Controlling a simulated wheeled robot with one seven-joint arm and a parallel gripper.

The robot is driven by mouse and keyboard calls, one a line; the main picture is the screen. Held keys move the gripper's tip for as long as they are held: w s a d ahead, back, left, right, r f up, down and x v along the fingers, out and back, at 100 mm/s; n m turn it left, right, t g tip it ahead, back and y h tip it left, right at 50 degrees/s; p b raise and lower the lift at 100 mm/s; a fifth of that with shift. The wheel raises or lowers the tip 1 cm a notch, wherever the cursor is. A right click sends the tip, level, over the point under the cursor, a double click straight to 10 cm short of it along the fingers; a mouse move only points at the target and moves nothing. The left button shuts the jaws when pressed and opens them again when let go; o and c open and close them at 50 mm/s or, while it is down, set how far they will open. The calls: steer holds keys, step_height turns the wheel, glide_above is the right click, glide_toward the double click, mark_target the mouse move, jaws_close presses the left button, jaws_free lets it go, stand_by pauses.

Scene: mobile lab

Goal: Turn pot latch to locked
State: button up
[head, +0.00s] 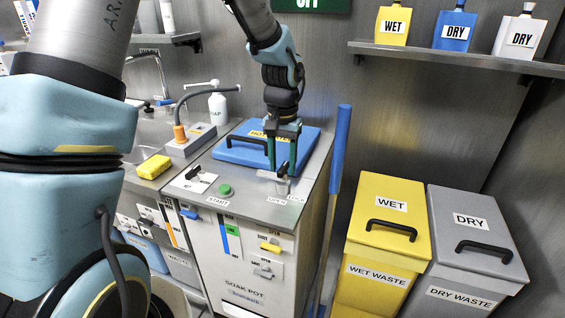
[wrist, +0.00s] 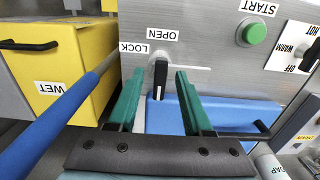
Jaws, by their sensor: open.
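The pot latch (wrist: 160,76) is a black handle with a white stripe on the soak pot's metal top. In the wrist view it lines up with the OPEN label (wrist: 162,35), and the LOCK label (wrist: 133,48) is to its left. In the head view the latch (head: 282,187) is partly covered by my gripper (head: 282,170). My gripper (wrist: 158,75) is open, its green fingers on either side of the latch. A gap shows on each side in the wrist view; contact cannot be told. The blue pot lid (head: 250,152) is down behind.
A green START button (head: 225,191) is left of the latch in the head view. A blue pole (head: 341,150) stands right of the pot. Yellow WET (head: 390,205) and grey DRY (head: 475,225) bins are farther right. A hose unit (head: 190,140) and yellow sponge (head: 154,167) are left.

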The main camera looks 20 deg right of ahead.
jaws_close()
stand_by(1.3)
